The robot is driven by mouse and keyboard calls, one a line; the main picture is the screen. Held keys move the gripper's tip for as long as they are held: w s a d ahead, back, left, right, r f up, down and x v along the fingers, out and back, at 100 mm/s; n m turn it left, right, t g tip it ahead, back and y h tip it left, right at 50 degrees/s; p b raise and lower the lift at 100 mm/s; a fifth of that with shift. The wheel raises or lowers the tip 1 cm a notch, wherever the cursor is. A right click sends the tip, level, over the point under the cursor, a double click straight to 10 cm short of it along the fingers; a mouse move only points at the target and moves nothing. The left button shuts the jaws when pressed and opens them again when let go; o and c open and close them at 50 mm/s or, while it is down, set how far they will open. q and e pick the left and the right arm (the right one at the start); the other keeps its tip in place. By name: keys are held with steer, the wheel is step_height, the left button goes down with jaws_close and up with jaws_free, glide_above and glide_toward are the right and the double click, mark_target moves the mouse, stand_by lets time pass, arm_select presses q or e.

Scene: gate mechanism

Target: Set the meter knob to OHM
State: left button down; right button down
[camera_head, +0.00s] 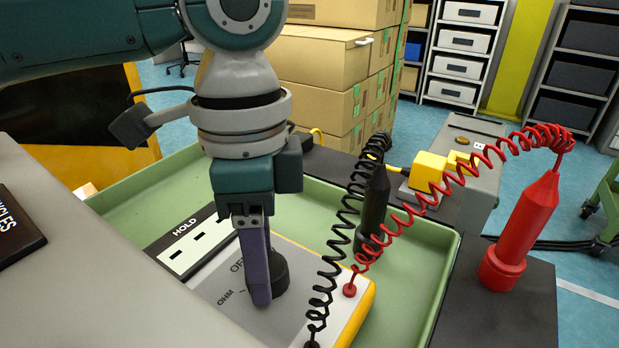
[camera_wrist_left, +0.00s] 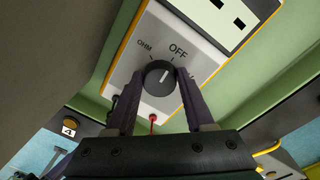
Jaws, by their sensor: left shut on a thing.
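The meter (camera_head: 310,262), light grey with a yellow edge, lies in a green tray. Its round black knob (camera_head: 281,273) is partly hidden behind a finger in the head view. The knob also shows in the wrist view (camera_wrist_left: 160,79), where its short white mark points roughly toward the OFF label (camera_wrist_left: 178,50). The OHM label (camera_wrist_left: 145,44) is to the left of OFF there. My left gripper (camera_head: 262,285) comes down from above and is shut on the knob, one finger on each side. My right gripper is in neither view.
A coiled black lead (camera_head: 342,215) and a coiled red lead (camera_head: 410,214) run up from the meter beside the gripper. A black probe (camera_head: 373,208) and a red probe (camera_head: 522,230) stand to the right. The green tray wall (camera_head: 440,275) borders the meter.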

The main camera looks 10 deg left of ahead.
arm_select(q)
steer(key=n+p, duration=0.2)
steer(key=p, duration=0.1)
steer(key=n+p, duration=0.2)
steer(key=p, duration=0.1)
steer(key=n+p, duration=0.2)
steer(key=p, duration=0.1)
steer(key=shift+s+r+n+p, duration=0.2)
steer(key=shift+r+n+p, duration=0.1)
steer(key=shift+n+p, duration=0.1)
steer(key=n+p, duration=0.2)
steer(key=shift+d+f+n+h, duration=0.1)
steer(key=shift+n+h, duration=0.2)
steer(key=shift+n, duration=0.1)
steer(key=shift+f+n+t+p, duration=0.1)
steer(key=shift+n+t+p, duration=0.2)
steer(key=shift+n+p, duration=0.25)
steer(key=shift+n, duration=0.25)
steer(key=shift+c, duration=1.4)
jaws_free()
steer(key=shift+f, duration=0.1)
step_height(320, 180, up, 10)
steer(key=p, duration=0.4)
steer(key=shift+a, duration=0.35)
